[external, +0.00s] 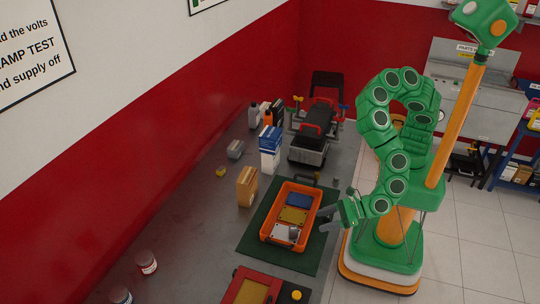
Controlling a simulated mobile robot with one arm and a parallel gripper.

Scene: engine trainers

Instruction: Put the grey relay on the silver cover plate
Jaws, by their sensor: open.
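An orange tray (268,222) lies on a dark green mat on the bench. Inside it are a blue plate (299,200), a yellow plate (293,215) and a pale silver cover plate (281,232) at the near end. A small grey block, which looks like the grey relay (294,233), is at the right part of the silver plate. I cannot tell whether it rests on the plate or beside it. My gripper (324,219) is open and appears empty, just right of the tray, with its fingers pointing left toward it.
A tan box (247,187) and a blue-and-white box (270,150) stand behind the tray. A red-and-black engine trainer (312,130) is farther back. A red panel (252,290) lies at the front. Jars (146,262) stand front left. The bench's left middle is clear.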

